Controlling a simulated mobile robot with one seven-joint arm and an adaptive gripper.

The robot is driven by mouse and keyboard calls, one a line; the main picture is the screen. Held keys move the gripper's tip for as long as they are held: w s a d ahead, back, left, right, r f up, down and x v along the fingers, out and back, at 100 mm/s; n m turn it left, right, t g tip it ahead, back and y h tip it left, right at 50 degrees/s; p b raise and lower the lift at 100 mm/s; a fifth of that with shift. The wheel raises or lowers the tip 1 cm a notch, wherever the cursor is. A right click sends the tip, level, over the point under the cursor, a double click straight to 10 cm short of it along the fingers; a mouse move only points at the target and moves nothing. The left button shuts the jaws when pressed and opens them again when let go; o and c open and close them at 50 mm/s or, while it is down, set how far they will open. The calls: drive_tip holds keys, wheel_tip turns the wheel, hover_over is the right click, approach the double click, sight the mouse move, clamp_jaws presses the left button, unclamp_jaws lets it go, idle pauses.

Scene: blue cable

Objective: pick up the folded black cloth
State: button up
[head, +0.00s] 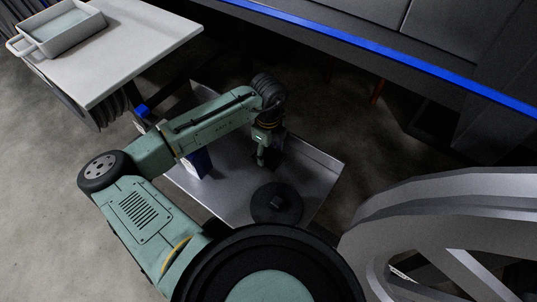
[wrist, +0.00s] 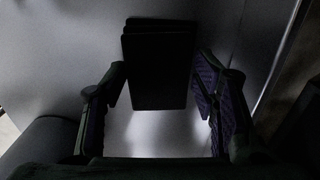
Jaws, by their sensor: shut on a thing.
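The folded black cloth (wrist: 158,62) shows in the wrist view as a dark, layered rectangle between the fingers of my gripper (wrist: 160,82). The left fingertip meets its left edge and the right fingertip is at its right edge. My gripper is shut on it. In the head view my gripper (head: 262,160) points down over the grey metal tray (head: 235,205). The cloth is hard to make out there, dark against my gripper. Whether it touches the tray surface I cannot tell.
A black round object with a small block on top (head: 277,203) lies on the tray near its front right. A dark blue and white item (head: 197,163) stands at the tray's left. A white table (head: 125,45) with a white dish (head: 62,30) is at upper left. A large grey wheel-like frame (head: 450,220) is at right.

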sight(268, 154)
drive_tip(key=shift+c, duration=1.3)
drive_tip(key=shift+r, duration=0.1)
wheel_tip(268, 154, up, 10)
drive_tip(key=b, duration=0.1)
drive_tip(key=shift+b, duration=0.4)
drive_tip(key=o, duration=0.4)
drive_tip(key=c, duration=0.4)
drive_tip(key=shift+s, duration=0.1)
